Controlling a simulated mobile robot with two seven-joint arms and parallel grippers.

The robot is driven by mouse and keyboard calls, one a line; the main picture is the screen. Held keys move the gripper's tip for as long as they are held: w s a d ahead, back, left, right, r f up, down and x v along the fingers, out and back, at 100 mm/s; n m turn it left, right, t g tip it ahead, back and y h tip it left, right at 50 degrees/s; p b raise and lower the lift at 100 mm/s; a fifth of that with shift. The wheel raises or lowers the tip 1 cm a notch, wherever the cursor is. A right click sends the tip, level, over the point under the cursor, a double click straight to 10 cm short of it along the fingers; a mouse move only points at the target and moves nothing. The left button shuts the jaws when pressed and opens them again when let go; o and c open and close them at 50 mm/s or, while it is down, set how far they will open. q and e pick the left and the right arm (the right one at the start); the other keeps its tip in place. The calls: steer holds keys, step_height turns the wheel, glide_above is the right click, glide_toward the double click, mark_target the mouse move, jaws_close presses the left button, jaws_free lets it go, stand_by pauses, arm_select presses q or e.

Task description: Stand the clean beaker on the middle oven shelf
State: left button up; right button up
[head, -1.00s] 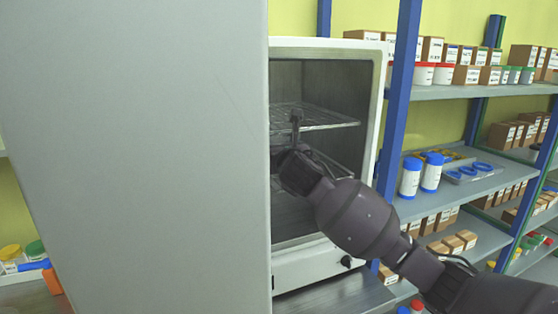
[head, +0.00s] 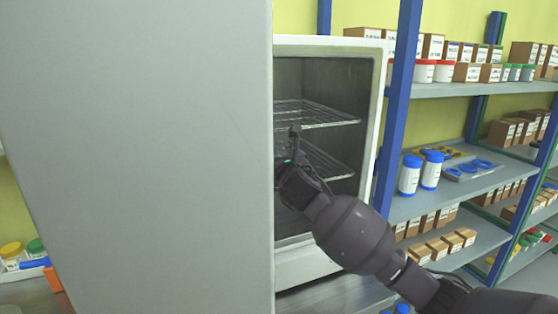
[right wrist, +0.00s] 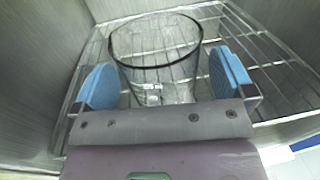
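The clear glass beaker (right wrist: 157,78) is upright in the right wrist view, with a wire shelf (right wrist: 262,68) showing around and through it. Its base contact is hard to see. My right gripper has its two blue pads on either side of the beaker; a narrow gap shows at the right pad, so it looks open around it. In the head view my right gripper (head: 289,165) reaches into the oven (head: 372,120), below the upper wire shelf (head: 322,114) and by a lower one (head: 330,165). The beaker is hidden there. My left gripper is not in view.
A large grey panel (head: 135,150) covers the left of the head view and hides part of the oven. A blue rack post (head: 396,110) stands close to the oven's right side. Shelves there hold boxes and blue-capped bottles (head: 410,175).

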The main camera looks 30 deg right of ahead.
steer(key=shift+r, duration=0.15)
steer(key=shift+s, duration=0.3)
steer(key=s+a+b, duration=0.2)
steer(key=s, duration=0.9)
steer(key=s+f+m+g+y, duration=0.2)
steer(key=s+f+m, duration=0.2)
steer(key=f+m, duration=0.55)
steer(key=s+f+m+g+y, duration=0.1)
steer(key=s+f+m+g, duration=0.2)
steer(key=f, duration=1.2)
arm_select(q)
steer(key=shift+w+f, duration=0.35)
arm_select(e)
steer(key=s+a+f+m+g, duration=0.1)
steer(key=s+f+m, duration=1.8)
steer(key=m, duration=0.2)
steer(key=shift+s, duration=0.4)
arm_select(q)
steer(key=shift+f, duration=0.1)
arm_select(e)
steer(key=shift+f, duration=0.15)
